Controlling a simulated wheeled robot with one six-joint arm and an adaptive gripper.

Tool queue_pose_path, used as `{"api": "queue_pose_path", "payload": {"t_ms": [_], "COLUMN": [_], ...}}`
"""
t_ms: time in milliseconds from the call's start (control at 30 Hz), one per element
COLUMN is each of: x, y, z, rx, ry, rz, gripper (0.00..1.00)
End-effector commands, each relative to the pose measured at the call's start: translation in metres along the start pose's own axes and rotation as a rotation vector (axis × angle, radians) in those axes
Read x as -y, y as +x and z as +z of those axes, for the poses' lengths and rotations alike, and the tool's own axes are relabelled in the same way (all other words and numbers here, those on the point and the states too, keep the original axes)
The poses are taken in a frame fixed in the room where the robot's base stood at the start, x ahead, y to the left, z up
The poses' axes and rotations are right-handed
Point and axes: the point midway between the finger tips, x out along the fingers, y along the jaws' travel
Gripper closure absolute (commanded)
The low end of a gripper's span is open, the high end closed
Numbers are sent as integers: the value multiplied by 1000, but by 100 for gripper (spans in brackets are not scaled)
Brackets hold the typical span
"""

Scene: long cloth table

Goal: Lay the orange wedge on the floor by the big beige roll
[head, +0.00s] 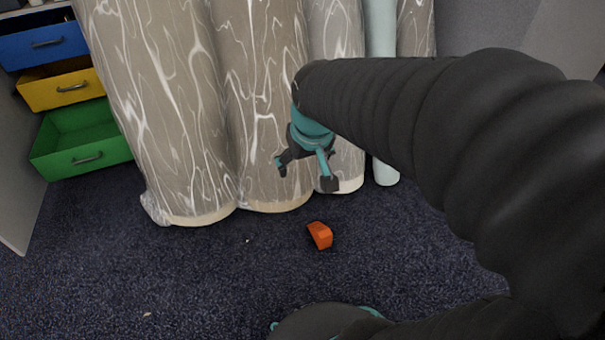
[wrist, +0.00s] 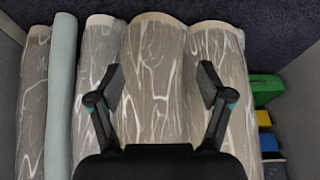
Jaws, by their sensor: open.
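The orange wedge (head: 320,235) lies on the dark blue carpet, in front of a row of tall beige rolls with white marbling. A big beige roll (head: 150,100) stands at the left of the row, and the wedge is to the right of its foot. My gripper (head: 305,178) is open and empty, above and behind the wedge, in front of the rolls. In the wrist view my gripper (wrist: 160,82) has its fingers spread before the rolls, among them the big beige roll (wrist: 215,60). The wedge is not visible in the wrist view.
A pale green roll (head: 381,120) stands to the right among the beige rolls. Blue, yellow and green drawers (head: 85,145) are pulled out at the left. The carpet (head: 220,285) in front of the rolls is mostly clear, with tiny specks.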

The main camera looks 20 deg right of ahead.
Motion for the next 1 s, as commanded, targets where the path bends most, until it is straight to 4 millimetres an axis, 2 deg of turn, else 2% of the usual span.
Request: {"api": "queue_pose_path", "payload": {"t_ms": [33, 200, 433, 600, 867, 1000], "x": [4, 16, 25, 25, 25, 25], "y": [-14, -47, -68, -71, -72, -86], "z": [11, 49, 87, 96, 96, 90], "rx": [-23, -72, -115, -124, -123, -124], "ry": [-1, 5, 13, 15, 15, 15], "rz": [-2, -12, -23, -26, -26, -26], "gripper": [21, 21, 21, 21, 21, 21]}}
